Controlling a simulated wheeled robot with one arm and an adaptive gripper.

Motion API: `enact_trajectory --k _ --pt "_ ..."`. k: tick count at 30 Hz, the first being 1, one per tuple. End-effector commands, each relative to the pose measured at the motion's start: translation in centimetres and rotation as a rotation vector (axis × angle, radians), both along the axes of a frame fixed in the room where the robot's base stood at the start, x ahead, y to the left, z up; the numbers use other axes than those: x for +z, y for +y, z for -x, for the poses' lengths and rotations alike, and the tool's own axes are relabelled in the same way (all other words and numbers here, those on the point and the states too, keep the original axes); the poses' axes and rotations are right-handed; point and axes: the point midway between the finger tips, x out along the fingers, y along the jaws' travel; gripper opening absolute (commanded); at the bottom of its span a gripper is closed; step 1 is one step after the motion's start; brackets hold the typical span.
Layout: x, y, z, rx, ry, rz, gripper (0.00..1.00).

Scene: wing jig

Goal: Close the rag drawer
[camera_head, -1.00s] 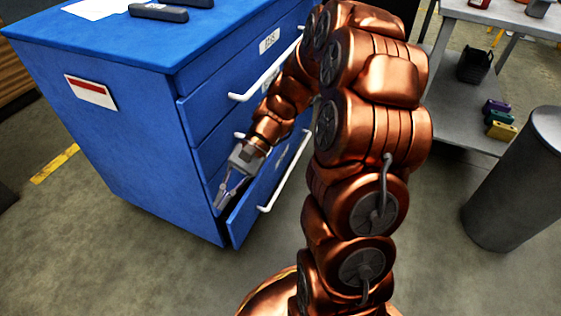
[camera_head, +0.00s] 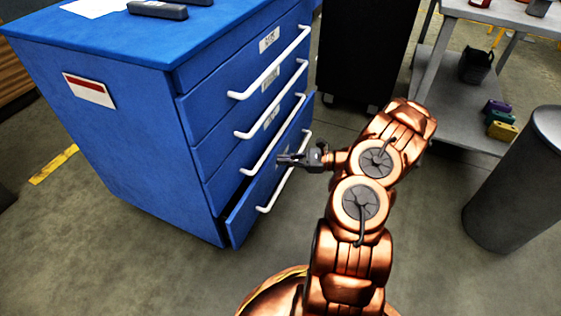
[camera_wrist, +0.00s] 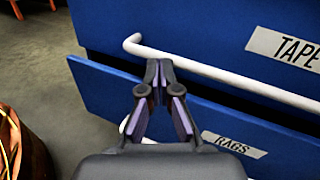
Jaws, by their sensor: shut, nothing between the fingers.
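The rag drawer (camera_head: 252,211) is the bottom drawer of the blue cabinet (camera_head: 130,140) and stands a little way out from it. A white bar handle (camera_head: 285,175) runs across its front. In the wrist view the drawer carries a label reading RAGS (camera_wrist: 234,144), below the TAPE drawer (camera_wrist: 230,45) and its white handle (camera_wrist: 220,75). My gripper (camera_head: 281,160) is shut and empty, in front of the lower drawers. In the wrist view its fingertips (camera_wrist: 160,66) overlap the TAPE handle; I cannot tell whether they touch it.
A grey cylindrical bin (camera_head: 520,185) stands at the right. A grey shelf table (camera_head: 455,110) with small coloured boxes is at the back right, and a black cabinet (camera_head: 365,50) stands behind. The floor in front of the drawers is open.

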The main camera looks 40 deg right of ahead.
Motion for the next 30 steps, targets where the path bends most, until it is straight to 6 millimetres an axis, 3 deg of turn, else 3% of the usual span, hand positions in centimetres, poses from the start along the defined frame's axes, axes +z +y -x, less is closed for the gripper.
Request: enact_trajectory --k 1,6,13,20,30 --pt "-1.7 -1.9 0.5 -0.057 0.017 -0.025 0.00" --pt "-5.8 -6.9 2.2 -0.219 0.053 -0.090 0.00" --pt "-9.0 -10.6 4.1 -0.340 0.080 -0.131 0.00" --pt "-9.6 -10.5 3.4 -0.357 0.082 -0.138 0.00" --pt "-9.8 -7.5 -1.4 -0.355 0.083 -0.137 0.00"
